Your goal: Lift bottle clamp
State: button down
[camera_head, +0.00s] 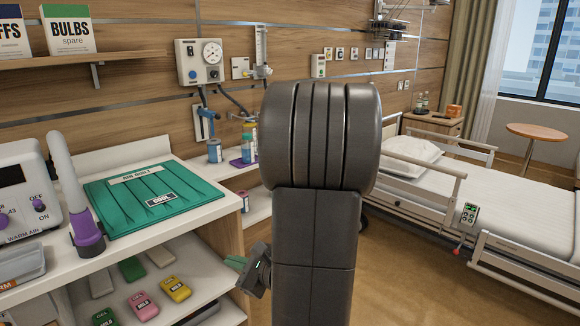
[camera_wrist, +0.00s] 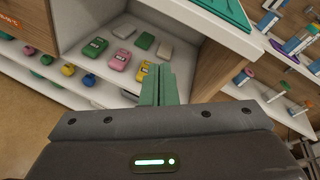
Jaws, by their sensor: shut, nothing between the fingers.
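A blue clamp-like fitting (camera_head: 206,113) is on the wall rail beneath the gauge unit in the head view; I cannot tell for sure that it is the bottle clamp. A blue-labelled bottle (camera_head: 214,151) stands below it, on the counter behind the near cabinet. More bottles (camera_head: 249,142) stand to its right, partly hidden by my arm. My gripper (camera_head: 235,262) is low beside the near cabinet, apart from the wall and bottles. Its green fingers (camera_wrist: 158,84) are together and empty in the wrist view, pointing toward the open shelf.
The cabinet (camera_head: 225,196) carries a warm-air unit (camera_head: 22,195) and a green quilt (camera_head: 146,206). Its shelf holds several coloured packs (camera_wrist: 119,59). A wall gauge unit (camera_head: 199,62) hangs above the bottles. A bed (camera_head: 500,205) stands at right, with open floor before it.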

jog(key=w+d+r+m+t+h, duration=0.1)
jog(key=w+m+t, duration=0.3)
jog(key=w, duration=0.3)
jog(key=w+d+r+m+t+h, duration=0.1)
jog(key=w+d+r+m+t, duration=0.1)
jog(key=w+m+t, duration=0.2)
jog(key=w+m, duration=0.2)
jog(key=w, duration=0.1)
jog(key=shift+w+r, duration=0.15)
jog(key=shift+r, duration=0.1)
jog(key=shift+w, duration=0.1)
